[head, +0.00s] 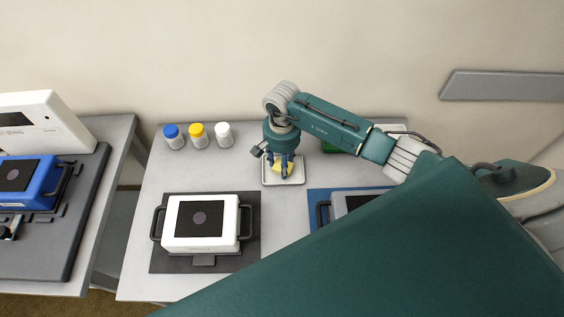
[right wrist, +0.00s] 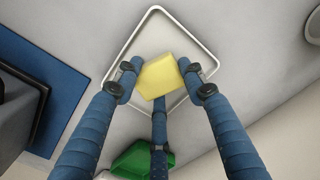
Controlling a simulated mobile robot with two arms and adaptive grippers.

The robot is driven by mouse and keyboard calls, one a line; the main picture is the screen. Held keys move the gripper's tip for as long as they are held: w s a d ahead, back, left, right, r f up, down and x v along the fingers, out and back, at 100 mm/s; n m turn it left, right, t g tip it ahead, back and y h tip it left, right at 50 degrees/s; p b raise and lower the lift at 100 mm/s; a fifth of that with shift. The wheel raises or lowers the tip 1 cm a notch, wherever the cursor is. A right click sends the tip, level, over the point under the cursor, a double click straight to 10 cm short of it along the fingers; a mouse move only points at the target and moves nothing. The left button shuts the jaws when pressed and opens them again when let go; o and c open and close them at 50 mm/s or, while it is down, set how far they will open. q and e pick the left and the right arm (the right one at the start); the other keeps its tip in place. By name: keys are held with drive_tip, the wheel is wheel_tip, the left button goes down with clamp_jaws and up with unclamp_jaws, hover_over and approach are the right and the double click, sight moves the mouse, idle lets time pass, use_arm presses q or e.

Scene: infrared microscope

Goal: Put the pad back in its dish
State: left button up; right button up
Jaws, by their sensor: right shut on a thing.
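The yellow pad (right wrist: 160,77) is held between the blue fingers of my right gripper (right wrist: 157,82), which is shut on it. The dish (right wrist: 196,36) is a shallow white tray with a raised rim, under the pad in the right wrist view. In the head view my right gripper (head: 284,168) points down over the dish (head: 268,183), with a bit of the yellow pad (head: 279,170) showing between the fingers. I cannot tell whether the pad touches the dish floor. My left gripper is not in view.
Blue, yellow and white capped jars (head: 197,135) stand left of the dish. A white device (head: 201,245) sits on a dark mat in front. A green object (right wrist: 142,158) lies near the dish. A blue mat (head: 316,197) with a grey device is at right, partly hidden by my arm.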

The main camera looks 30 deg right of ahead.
drive_tip(key=o, duration=0.8)
drive_tip(key=shift+f, duration=0.1)
drive_tip(key=shift+r, duration=0.3)
drive_tip(key=shift+r+b, duration=1.45)
drive_tip(key=shift+r, duration=4.45)
